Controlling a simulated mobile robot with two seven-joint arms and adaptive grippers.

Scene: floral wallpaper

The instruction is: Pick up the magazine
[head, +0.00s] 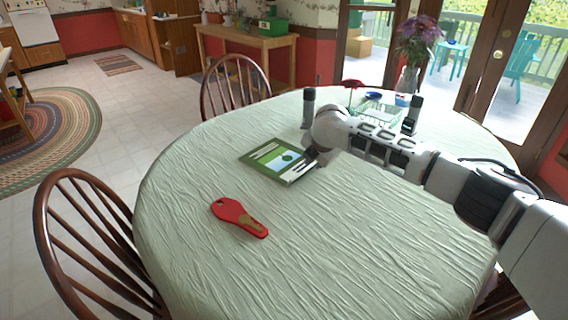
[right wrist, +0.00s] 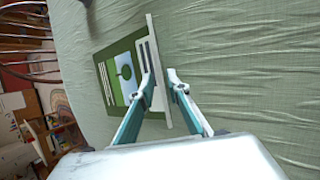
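The magazine (head: 272,158), green with white and dark print, lies on the table with its right edge by my right gripper (head: 311,157). In the right wrist view the magazine (right wrist: 122,72) shows its cover, and its pale edge runs between the two fingers of the gripper (right wrist: 160,72). One finger overlaps the cover side and the other is past the edge. The fingertips are apart, with a visible gap to the right finger. In the head view the fingers are small and partly hidden by my arm. My left gripper is not in view.
The round table (head: 190,175) has a pale green cloth. A red flat object (head: 239,217) lies nearer, left of centre. A wire basket (head: 377,110) and a flower vase (head: 408,80) stand farther back. Wooden chairs (head: 90,235) surround the table. The front cloth is clear.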

